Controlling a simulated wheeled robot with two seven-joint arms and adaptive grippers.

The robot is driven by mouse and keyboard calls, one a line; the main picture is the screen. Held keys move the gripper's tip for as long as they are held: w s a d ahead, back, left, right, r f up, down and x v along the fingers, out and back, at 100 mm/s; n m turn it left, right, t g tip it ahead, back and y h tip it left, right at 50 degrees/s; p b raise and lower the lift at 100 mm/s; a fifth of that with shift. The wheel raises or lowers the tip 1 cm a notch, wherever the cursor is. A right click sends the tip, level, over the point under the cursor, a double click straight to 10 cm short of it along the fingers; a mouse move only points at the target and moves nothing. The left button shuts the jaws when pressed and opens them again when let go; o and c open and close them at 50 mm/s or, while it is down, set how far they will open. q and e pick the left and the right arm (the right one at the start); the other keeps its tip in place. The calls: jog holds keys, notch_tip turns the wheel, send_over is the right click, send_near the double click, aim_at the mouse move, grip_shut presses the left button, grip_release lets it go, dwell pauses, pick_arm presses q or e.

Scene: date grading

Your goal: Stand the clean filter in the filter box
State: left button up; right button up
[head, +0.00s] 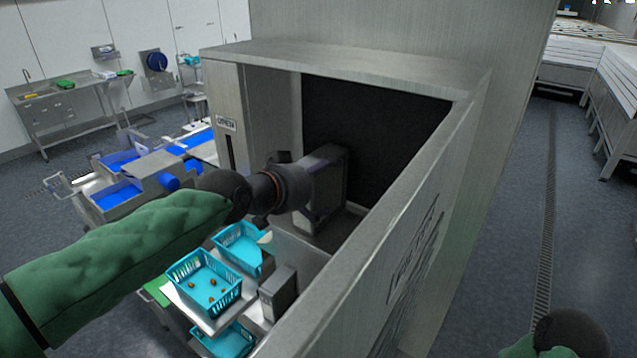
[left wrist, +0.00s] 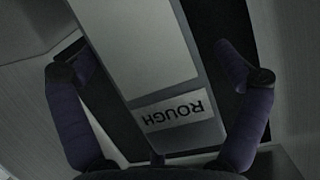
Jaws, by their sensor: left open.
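The filter box is an open-fronted metal housing (head: 350,62) in the middle of the head view. A grey slab, which looks like the filter (head: 328,180), stands roughly upright inside it. In the left wrist view the slab (left wrist: 148,60) bears a white label reading ROUGH, upside down. My left gripper (head: 312,188) reaches into the housing at the slab. In the left wrist view it (left wrist: 160,78) is open, one finger on each side of the slab, with gaps visible. The slab's lower end and seating are hidden. My right gripper's fingers are out of view.
A black panel (head: 385,125) lines the back of the housing. Its near wall (head: 400,235) rises on the right. Turquoise baskets (head: 205,280), some with dates, stand below on a cart. Blue-lined trays (head: 118,195) are at left. The floor at right is clear.

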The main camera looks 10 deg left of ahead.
pick_arm(q)
jog(key=b+v, duration=0.2)
jog(key=v, duration=0.9)
jog(key=shift+s+a+r, duration=0.15)
jog(key=shift+s+a, duration=0.05)
jog(key=shift+s, duration=0.1)
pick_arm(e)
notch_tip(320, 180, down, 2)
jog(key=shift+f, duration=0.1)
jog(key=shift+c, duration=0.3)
